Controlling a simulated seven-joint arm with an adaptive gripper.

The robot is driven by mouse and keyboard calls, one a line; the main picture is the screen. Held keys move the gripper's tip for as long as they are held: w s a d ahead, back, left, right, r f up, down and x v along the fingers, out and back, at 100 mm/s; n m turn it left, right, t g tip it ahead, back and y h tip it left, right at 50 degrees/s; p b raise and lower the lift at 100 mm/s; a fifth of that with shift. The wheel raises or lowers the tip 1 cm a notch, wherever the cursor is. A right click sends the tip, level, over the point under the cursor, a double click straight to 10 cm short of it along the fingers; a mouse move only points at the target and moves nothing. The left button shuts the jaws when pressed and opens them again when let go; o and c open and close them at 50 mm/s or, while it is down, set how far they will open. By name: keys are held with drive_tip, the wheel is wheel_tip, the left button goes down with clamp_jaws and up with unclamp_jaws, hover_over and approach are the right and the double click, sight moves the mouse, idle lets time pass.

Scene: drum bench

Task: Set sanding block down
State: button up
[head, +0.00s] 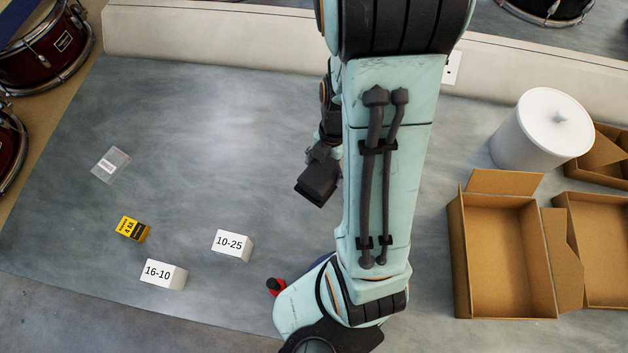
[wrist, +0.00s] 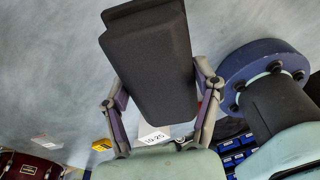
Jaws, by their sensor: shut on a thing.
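The sanding block (head: 317,182) is dark grey and chunky, and in the head view it is left of my arm over the middle of the bench. In the wrist view the sanding block (wrist: 150,55) fills the upper middle, with one finger along each side. My gripper (head: 324,160) is shut on it; in the wrist view my gripper (wrist: 160,92) spans its width. My arm hides part of the gripper in the head view. I cannot tell whether the block touches the grey bench top (head: 220,120).
Open cardboard boxes (head: 505,255) and a white lidded canister (head: 542,130) stand right. A red item (head: 275,286) is near my arm. Bench left of the block is clear.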

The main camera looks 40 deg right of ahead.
drive_tip(key=shift+a+f+n, duration=0.25)
drive_tip(key=shift+a+f, duration=0.1)
drive_tip(key=shift+a, duration=0.25)
drive_tip(key=shift+a+f+n, duration=0.25)
drive_tip(key=shift+a+f, duration=0.1)
drive_tip(key=shift+a, duration=0.25)
wheel_tip(320, 180, down, 3)
drive_tip(key=shift+w+r, duration=0.1)
drive_tip(key=shift+r, duration=0.1)
drive_tip(key=shift+f, duration=2.35)
drive_tip(key=o, duration=1.2)
drive_tip(key=shift+f, duration=0.1)
drive_tip(key=shift+o, duration=0.2)
